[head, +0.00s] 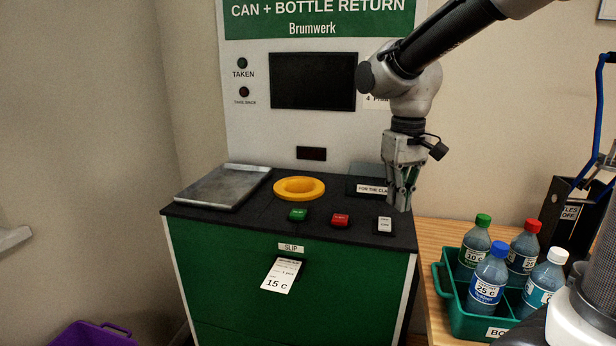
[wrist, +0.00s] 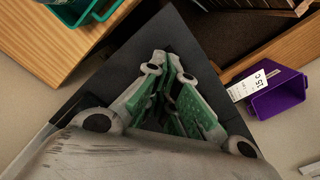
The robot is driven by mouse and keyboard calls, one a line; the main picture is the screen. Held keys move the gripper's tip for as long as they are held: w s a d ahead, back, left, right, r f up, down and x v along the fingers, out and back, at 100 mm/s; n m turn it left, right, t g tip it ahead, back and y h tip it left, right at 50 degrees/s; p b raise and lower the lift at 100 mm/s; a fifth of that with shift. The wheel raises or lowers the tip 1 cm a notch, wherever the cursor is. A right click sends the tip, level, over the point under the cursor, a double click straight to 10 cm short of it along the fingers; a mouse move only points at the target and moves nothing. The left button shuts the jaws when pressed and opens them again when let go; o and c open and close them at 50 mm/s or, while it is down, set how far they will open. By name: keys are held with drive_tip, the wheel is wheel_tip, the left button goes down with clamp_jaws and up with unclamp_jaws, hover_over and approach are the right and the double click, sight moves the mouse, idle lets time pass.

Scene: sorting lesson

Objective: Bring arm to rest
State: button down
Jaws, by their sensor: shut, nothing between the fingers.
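My gripper (head: 401,198) hangs pointing down over the right end of the machine's black top, just right of a small white key (head: 384,225). Its fingers are shut with nothing between them. The green-padded fingers also show in the wrist view (wrist: 170,66). My arm reaches in from the upper right in the head view. I cannot tell whether the fingertips touch the top.
The return machine (head: 290,240) carries a yellow ring (head: 299,188), a metal plate (head: 224,187), green (head: 298,214) and red (head: 340,220) buttons. A "15 c" slip (head: 280,276) hangs in front. A teal crate (head: 444,285) holds several bottles. A purple bin (head: 92,334) stands lower left.

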drive_tip(key=s+d+r+m+t, duration=0.3)
drive_tip(key=s+d+t, duration=0.1)
drive_tip(key=s+d, duration=0.9)
drive_tip(key=s, duration=0.3)
drive_tip(key=shift+s+d+r, duration=0.15)
drive_tip(key=shift+d, duration=0.15)
